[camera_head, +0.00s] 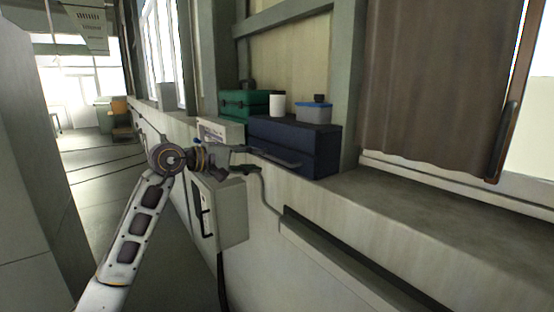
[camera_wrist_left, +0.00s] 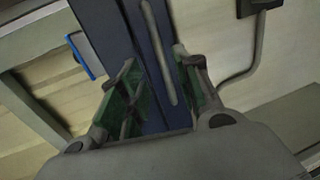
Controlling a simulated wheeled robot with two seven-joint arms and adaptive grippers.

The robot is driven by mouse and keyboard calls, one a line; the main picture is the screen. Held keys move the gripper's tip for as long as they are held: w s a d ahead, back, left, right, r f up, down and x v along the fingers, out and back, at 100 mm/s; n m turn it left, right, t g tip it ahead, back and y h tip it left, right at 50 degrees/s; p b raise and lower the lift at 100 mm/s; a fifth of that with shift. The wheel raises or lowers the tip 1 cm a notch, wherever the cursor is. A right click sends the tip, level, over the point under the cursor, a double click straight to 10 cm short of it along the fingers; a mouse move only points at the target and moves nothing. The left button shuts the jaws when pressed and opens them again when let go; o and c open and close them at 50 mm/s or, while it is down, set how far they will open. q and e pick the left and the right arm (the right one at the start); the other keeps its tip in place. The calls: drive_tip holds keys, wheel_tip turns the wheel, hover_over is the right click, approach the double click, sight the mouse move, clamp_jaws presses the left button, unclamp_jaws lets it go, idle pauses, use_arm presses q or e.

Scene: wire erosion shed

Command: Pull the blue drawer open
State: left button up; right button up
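The dark blue drawer unit (camera_head: 318,152) stands on the ledge along the wall. A long grey bar handle (camera_head: 280,159) runs across its front. My left gripper (camera_head: 250,158) is in front of the unit, near the left part of the handle. In the left wrist view, the blue front (camera_wrist_left: 112,35) and the grey handle (camera_wrist_left: 158,50) show past my left gripper (camera_wrist_left: 155,62). Its fingers are apart, one on each side of the handle's line. I cannot tell whether they touch it. My right gripper is not in view.
A white cup (camera_head: 277,105) and a blue-grey container (camera_head: 313,112) stand on the unit. A green case (camera_head: 245,103) is behind it. A grey wall box (camera_head: 222,212) hangs below my gripper. The ledge (camera_head: 430,205) is clear to the right.

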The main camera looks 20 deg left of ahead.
sight(275, 160)
use_arm(q)
drive_tip(key=p+x, duration=0.1)
drive_tip(key=x, duration=0.3)
drive_tip(key=shift+r, duration=0.15)
drive_tip(key=shift+p+x, duration=0.4)
drive_tip(key=shift+x, duration=1.15)
drive_tip(key=shift+w+d, duration=0.35)
drive_tip(key=shift+w, duration=0.15)
drive_tip(key=shift+w+d+f, duration=0.3)
drive_tip(key=shift+w, duration=0.1)
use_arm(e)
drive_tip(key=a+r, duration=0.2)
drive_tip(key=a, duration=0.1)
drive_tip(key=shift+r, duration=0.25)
use_arm(q)
clamp_jaws()
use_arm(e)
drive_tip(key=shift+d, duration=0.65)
